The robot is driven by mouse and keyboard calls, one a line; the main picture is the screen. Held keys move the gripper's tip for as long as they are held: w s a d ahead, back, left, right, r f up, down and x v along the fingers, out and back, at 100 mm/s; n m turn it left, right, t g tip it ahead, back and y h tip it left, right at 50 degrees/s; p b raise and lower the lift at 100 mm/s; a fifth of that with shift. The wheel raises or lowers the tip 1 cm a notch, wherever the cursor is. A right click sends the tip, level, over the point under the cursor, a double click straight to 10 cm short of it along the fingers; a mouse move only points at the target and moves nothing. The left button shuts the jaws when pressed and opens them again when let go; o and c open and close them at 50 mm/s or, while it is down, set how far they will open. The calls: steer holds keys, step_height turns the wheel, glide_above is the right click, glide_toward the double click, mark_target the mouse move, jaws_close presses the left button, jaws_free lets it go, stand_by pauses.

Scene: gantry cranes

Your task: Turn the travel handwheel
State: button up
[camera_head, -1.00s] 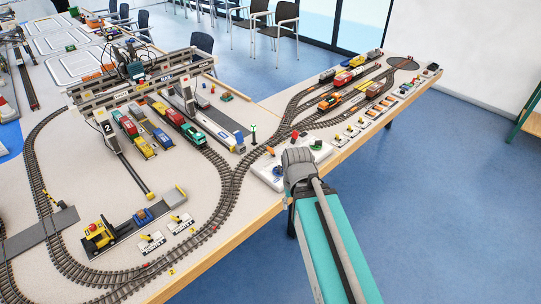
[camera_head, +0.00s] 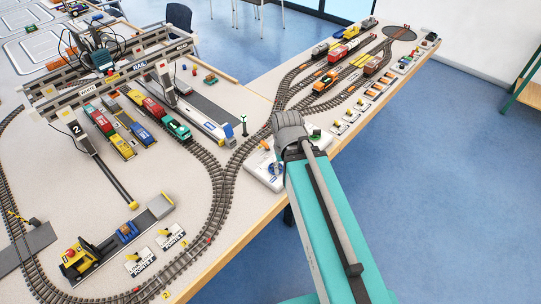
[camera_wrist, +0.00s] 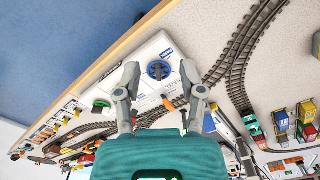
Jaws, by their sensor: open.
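A blue round handwheel (camera_wrist: 159,70) sits on a white control box (camera_wrist: 145,57) in the wrist view. My gripper (camera_wrist: 160,80) is open, its two fingertips appearing on either side of the blue wheel. I cannot tell how far above the wheel they are. A green knob (camera_wrist: 101,106) and a small orange lever (camera_wrist: 168,104) are also on the box. In the head view the white box (camera_head: 262,181) stands at the table's front edge, partly hidden by my arm. The fingers are hidden there.
The model gantry crane (camera_head: 110,75) spans rail tracks with several wagons, left of the box. A curved track (camera_head: 226,180) passes close to the box. A row of small switches (camera_head: 355,118) lines the table's edge to the right. Blue floor (camera_head: 430,200) is clear in front.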

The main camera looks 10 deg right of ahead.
steer(key=shift+d, duration=0.1)
steer(key=shift+w, duration=0.1)
steer(key=b, duration=0.3)
glide_above(274, 160)
steer(key=f, duration=0.3)
steer(key=shift+w+d, duration=0.2)
steer(key=shift+f, duration=0.2)
step_height(274, 160, down, 13)
steer(key=b, duration=1.4)
steer(key=shift+f, duration=0.2)
